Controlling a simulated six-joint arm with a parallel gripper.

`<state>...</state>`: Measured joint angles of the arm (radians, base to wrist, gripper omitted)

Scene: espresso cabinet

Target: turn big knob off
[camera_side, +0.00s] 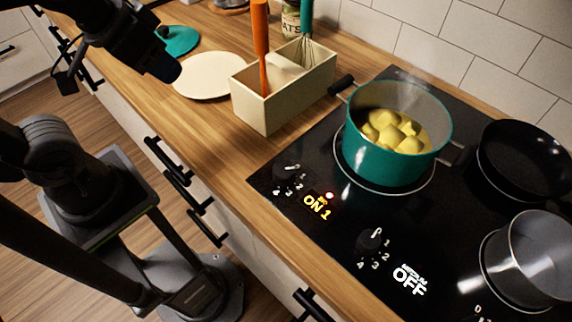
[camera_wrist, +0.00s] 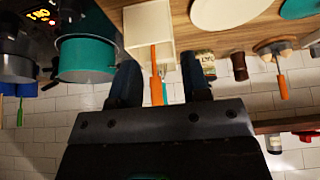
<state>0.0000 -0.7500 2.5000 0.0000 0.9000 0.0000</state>
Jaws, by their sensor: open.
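The big knob (camera_side: 285,172) is a small dark dial at the front left of the black cooktop, ringed by numbers. The display (camera_side: 317,206) beside it glows "ON 1" with a red light above. The display also shows small in the wrist view (camera_wrist: 42,14). A teal pot (camera_side: 385,160) of yellow potatoes stands on the burner behind the knob and shows in the wrist view too (camera_wrist: 85,58). My gripper (camera_side: 166,70) is at the upper left, above the counter and well away from the knob. Its two fingers (camera_wrist: 161,82) are apart with nothing held between them.
A cream utensil box (camera_side: 250,105) with an orange-handled tool and a whisk stands left of the pot. A white plate (camera_side: 207,80) lies near my gripper. A second knob (camera_side: 370,241) by "OFF", a black pan (camera_side: 525,160) and a steel pot (camera_side: 530,262) are at right.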

